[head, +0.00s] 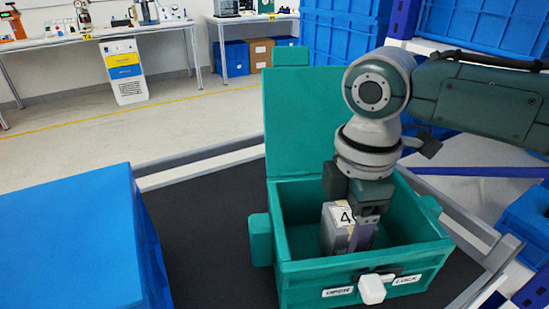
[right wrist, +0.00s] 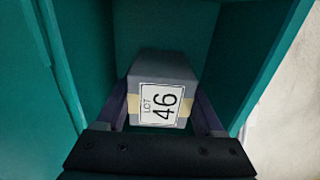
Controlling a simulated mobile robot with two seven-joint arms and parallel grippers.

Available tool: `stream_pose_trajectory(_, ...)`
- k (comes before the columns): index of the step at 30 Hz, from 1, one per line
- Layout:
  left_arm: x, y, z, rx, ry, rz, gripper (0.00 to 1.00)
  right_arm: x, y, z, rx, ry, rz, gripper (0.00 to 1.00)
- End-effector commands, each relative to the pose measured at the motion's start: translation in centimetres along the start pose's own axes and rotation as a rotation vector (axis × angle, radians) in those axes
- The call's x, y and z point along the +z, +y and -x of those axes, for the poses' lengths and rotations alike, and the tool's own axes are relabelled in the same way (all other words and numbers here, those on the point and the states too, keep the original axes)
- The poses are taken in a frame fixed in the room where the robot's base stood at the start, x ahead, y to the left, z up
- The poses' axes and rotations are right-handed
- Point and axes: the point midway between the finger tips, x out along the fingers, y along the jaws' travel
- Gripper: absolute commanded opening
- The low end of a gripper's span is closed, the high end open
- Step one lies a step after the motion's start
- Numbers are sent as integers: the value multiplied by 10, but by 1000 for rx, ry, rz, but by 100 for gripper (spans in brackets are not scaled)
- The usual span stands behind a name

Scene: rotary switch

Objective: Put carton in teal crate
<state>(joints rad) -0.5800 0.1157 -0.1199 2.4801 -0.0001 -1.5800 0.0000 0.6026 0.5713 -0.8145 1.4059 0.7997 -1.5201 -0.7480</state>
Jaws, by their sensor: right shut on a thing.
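The teal crate (head: 350,268) stands on the dark surface with its lid (head: 308,125) swung up at the back left. A white knob (head: 371,289) sits on its front between labels reading OPEN and LOCK. The grey carton (head: 334,238) is inside the crate's opening; its label reads LOT 46 in the right wrist view (right wrist: 160,104). My right gripper (head: 362,225) reaches down into the crate and is shut on the carton, with a finger on each side of it. Whether the carton touches the crate floor is hidden. My left gripper is not in view.
A large blue box (head: 75,240) stands left of the crate, with dark free surface (head: 215,225) between them. Blue bins (head: 345,35) stack behind on the right. A metal rail (head: 215,160) borders the dark surface. Lab benches are far back.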

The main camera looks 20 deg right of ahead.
Motion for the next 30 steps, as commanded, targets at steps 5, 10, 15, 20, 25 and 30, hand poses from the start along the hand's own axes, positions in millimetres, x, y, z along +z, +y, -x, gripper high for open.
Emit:
stream_pose_trajectory(5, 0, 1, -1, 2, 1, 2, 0, 0, 0, -2, -1, -1, 0, 80)
stream_pose_trajectory(10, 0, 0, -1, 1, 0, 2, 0, 0, 0, -2, -1, 0, 0, 99)
stream_pose_trajectory(15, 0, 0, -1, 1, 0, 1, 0, 0, 0, -2, 0, 0, 0, 100)
stream_pose_trajectory(20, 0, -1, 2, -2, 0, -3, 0, 0, 0, 4, 1, 1, 0, 100)
stream_pose_trajectory(25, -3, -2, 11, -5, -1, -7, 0, 0, 1, 33, 3, 1, 1, 100)
stream_pose_trajectory(30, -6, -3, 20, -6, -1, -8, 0, 0, 1, 73, 3, 1, 1, 100)
